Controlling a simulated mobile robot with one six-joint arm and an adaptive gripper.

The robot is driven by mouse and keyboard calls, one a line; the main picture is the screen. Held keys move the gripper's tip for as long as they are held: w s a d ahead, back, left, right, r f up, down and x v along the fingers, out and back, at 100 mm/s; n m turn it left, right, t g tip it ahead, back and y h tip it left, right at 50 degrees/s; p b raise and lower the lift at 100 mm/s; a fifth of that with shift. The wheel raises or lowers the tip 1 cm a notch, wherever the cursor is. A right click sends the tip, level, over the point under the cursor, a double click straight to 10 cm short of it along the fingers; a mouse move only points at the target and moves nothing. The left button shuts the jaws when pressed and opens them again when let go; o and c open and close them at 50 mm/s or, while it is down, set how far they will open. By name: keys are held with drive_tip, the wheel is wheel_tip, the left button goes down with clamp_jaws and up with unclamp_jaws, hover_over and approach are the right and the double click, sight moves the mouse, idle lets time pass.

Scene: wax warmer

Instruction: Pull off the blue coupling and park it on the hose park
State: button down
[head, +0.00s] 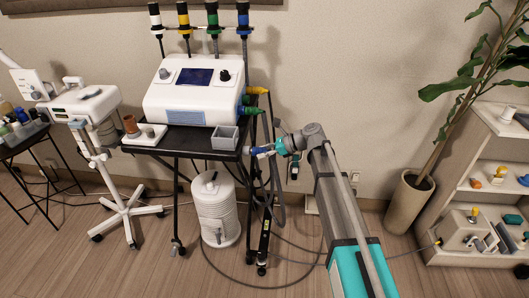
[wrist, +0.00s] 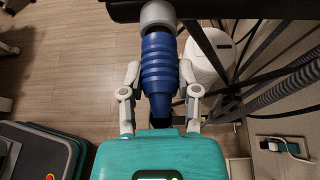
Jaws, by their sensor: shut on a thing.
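The blue coupling (head: 262,150) is at the right edge of the black cart, below the white machine. In the wrist view, the ribbed blue coupling (wrist: 160,65) lies between the two fingers of my gripper (wrist: 159,80), which is shut on it. Its far end meets a pale grey collar (wrist: 158,15) under a dark bar; I cannot tell how deeply it sits. In the head view my gripper (head: 279,147) reaches it from the right. The collar may be the hose park.
A grey open box (head: 225,138) stands at the cart's front right corner. Hoses hang beside the cart legs. A white canister (head: 215,208) stands below. The floor at front is mostly clear.

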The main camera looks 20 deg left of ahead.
drive_tip(key=shift+a, duration=0.4)
idle(0.3)
drive_tip(key=shift+c, duration=1.3)
unclamp_jaws()
drive_tip(key=shift+d+r, duration=0.1)
drive_tip(key=shift+d, duration=0.1)
drive_tip(key=shift+d+r+p, duration=0.2)
drive_tip(key=shift+d+p, duration=0.1)
drive_tip(key=shift+w+d+r, duration=0.1)
drive_tip(key=shift+d+r, duration=0.05)
drive_tip(key=shift+d, duration=0.15)
drive_tip(key=shift+w+d+r+p, duration=0.15)
drive_tip(key=shift+d+r+p, duration=0.15)
drive_tip(key=shift+d+p, duration=0.25)
drive_tip(key=shift+w+d+r, duration=0.15)
drive_tip(key=shift+d+r, duration=0.15)
drive_tip(key=shift+d, duration=0.35)
drive_tip(key=shift+w+d+r+p, duration=0.15)
drive_tip(key=shift+d+r+p, duration=0.15)
drive_tip(key=shift+d+p, duration=0.3)
drive_tip(key=shift+w+d+r, duration=0.15)
drive_tip(key=shift+d+r, duration=0.15)
drive_tip(key=shift+d, duration=0.35)
